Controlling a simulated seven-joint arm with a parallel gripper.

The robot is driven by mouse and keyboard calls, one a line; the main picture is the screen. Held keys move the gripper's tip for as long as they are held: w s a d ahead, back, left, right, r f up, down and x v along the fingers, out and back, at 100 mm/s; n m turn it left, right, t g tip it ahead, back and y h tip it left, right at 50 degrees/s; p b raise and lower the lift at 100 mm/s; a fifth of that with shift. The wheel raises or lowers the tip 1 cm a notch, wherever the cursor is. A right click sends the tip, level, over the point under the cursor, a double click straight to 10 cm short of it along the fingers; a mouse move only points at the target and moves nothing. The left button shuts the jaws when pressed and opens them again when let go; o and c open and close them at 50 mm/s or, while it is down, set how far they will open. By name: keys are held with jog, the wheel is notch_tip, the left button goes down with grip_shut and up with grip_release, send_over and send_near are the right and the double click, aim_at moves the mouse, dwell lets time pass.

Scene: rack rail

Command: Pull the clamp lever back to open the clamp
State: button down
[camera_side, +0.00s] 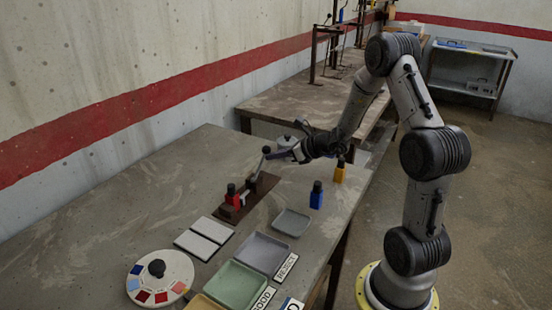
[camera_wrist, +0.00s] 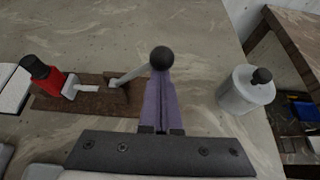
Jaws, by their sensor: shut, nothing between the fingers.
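The clamp lever (camera_wrist: 131,76) is a pale rod with a black ball knob (camera_wrist: 160,58). In the side view the lever (camera_side: 260,165) stands up from the clamp, leaning slightly. The clamp sits on a brown base rail (camera_side: 258,193); the wrist view also shows this rail (camera_wrist: 103,98). A red block with a black top (camera_wrist: 46,74) stands at the rail's left end, beside a pale clamp arm (camera_wrist: 82,88). My gripper (camera_wrist: 162,90) has its purple fingers shut and empty, with the tips at the ball knob. I cannot tell whether they touch it.
A white jar with a black knob (camera_wrist: 246,88) stands right of my gripper. A blue bottle (camera_side: 316,195) and a yellow bottle (camera_side: 340,170) stand near the table's right edge. Trays (camera_side: 292,222), pale plates (camera_side: 211,229) and a round colour dial (camera_side: 160,293) lie nearer the front.

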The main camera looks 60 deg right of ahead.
jog(key=shift+a+r+n, duration=0.4)
jog(key=shift+r, duration=0.1)
jog(key=shift+a+r, duration=0.4)
jog(key=shift+a, duration=0.45)
jog(key=shift+a+r, duration=0.4)
jog(key=shift+a, duration=0.4)
jog(key=shift+a+r, duration=0.4)
jog(key=shift+a, duration=0.65)
